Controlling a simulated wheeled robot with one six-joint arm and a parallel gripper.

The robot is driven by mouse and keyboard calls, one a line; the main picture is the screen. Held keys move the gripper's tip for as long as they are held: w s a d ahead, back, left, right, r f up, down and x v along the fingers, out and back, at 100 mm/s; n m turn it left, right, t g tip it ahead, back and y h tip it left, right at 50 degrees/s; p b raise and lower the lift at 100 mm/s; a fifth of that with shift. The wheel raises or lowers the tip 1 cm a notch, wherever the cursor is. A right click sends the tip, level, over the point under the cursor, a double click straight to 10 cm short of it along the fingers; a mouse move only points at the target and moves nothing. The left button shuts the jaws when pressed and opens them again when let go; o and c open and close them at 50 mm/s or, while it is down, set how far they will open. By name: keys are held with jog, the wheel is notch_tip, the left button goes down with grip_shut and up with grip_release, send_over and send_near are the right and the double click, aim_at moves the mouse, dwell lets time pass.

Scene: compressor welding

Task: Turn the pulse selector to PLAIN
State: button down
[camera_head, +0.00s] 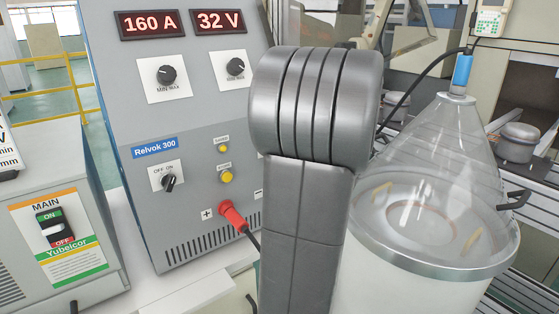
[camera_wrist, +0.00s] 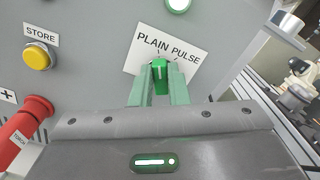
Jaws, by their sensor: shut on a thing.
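The pulse selector (camera_wrist: 160,66) is a small green knob with a pale pointer line, on a white plate (camera_wrist: 137,57) marked PLAIN on the left and PULSE on the right. In the wrist view my gripper (camera_wrist: 159,80) has its two green fingers shut on the knob, one on each side. The pointer line looks near the middle, but I cannot tell clearly which word it points to. In the head view my grey arm hides the selector and the gripper.
On the grey welder panel (camera_head: 190,120) are two dials, an OFF/ON switch (camera_head: 168,182) and a red plug (camera_head: 232,215). A yellow STORE button (camera_wrist: 38,57) sits left of the selector. A transparent cone (camera_head: 440,140) over a drum stands at right.

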dwell(0.4)
jog(key=c, duration=1.4)
grip_release()
jog(key=v, duration=1.3)
jog(key=shift+s+d+b, duration=0.25)
jog(key=shift+s+b, duration=0.1)
